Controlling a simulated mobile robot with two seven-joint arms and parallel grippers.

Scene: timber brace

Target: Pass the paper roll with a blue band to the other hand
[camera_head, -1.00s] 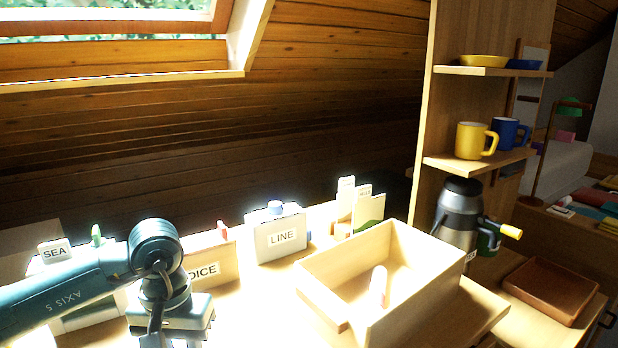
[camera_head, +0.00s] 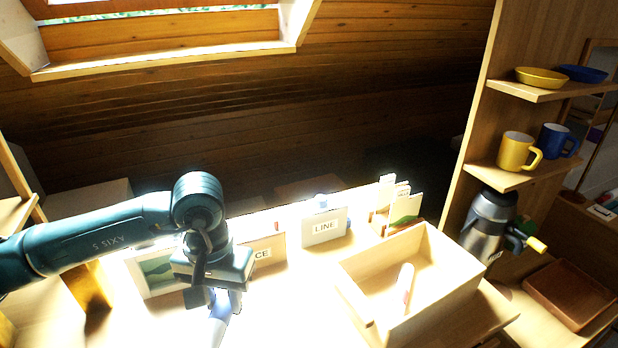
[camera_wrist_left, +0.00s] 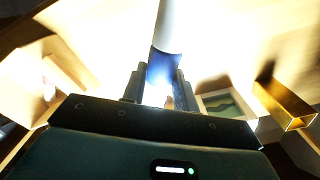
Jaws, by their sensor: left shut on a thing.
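My left gripper (camera_head: 213,298) is over the bright tabletop, left of the open wooden box. It is shut on a paper roll (camera_head: 217,328), white with a blue band. In the left wrist view the white roll (camera_wrist_left: 171,25) points away from the gripper, and its blue band (camera_wrist_left: 162,68) sits between the two fingers (camera_wrist_left: 160,85). Glare washes out the table around it, so I cannot tell whether the roll touches the table. My right gripper is not in view.
The wooden box (camera_head: 440,292) holds another pale roll (camera_head: 404,284) with a reddish mark. A LINE box (camera_head: 324,228), a framed picture (camera_head: 157,273) and a yellow block (camera_head: 90,287) stand around the arm. A flask (camera_head: 487,228) and a brown tray (camera_head: 568,292) are at right.

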